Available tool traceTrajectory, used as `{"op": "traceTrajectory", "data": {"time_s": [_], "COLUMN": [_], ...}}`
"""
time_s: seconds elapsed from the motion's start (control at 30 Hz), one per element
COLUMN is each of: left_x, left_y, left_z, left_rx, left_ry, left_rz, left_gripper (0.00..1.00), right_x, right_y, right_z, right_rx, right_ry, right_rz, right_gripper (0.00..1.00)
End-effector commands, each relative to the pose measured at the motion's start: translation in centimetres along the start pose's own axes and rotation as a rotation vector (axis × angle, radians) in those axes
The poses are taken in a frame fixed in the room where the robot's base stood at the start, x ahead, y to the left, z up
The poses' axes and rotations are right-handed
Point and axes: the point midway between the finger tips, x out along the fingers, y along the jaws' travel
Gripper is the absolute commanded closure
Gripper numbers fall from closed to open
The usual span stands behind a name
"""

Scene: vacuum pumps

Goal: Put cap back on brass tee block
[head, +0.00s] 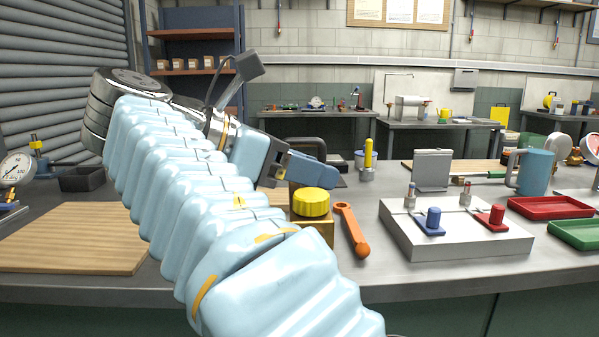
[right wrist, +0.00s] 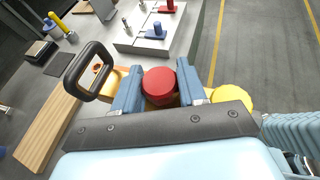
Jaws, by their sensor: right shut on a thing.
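The brass tee block (head: 325,230) stands on the grey bench in the head view, partly hidden by my right arm. A round yellow cap (head: 311,202) sits at its near side; it also shows in the right wrist view (right wrist: 232,97). My right gripper (head: 305,171) reaches in over the back of the block, pointing right. In the right wrist view, its blue fingers are shut on a round red cap (right wrist: 158,82). Brass shows close around and under the red cap; I cannot tell whether the cap touches the block. The red cap is hidden in the head view. My left gripper is out of view.
A black handle (right wrist: 90,70) stands close to the gripper. An orange wrench (head: 351,229) lies just right of the block. Further right are a white fixture block (head: 455,237) with blue and red parts, and red (head: 550,207) and green trays. A wooden board (head: 70,240) lies left.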

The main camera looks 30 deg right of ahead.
Motion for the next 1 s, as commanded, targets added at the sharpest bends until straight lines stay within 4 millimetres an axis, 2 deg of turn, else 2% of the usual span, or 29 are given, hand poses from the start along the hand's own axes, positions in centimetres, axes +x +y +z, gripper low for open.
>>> {"op": "traceTrajectory", "data": {"time_s": [0.27, 0.3, 0.57, 1.0], "left_x": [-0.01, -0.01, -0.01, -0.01], "left_y": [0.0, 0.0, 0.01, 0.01], "left_z": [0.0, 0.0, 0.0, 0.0], "left_rx": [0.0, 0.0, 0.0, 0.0], "left_ry": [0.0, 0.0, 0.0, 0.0], "left_rz": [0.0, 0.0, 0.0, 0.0], "left_gripper": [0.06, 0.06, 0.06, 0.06], "right_x": [-0.03, -0.03, -0.03, -0.04], "right_y": [-0.03, -0.03, -0.01, -0.01], "right_z": [0.04, 0.04, 0.03, 0.02], "right_rx": [0.001, 0.001, 0.001, 0.001], "right_ry": [-0.001, -0.001, -0.001, -0.001], "right_rz": [0.0, 0.0, 0.0, 0.001], "right_gripper": [1.0, 0.6, 1.0, 1.0]}}
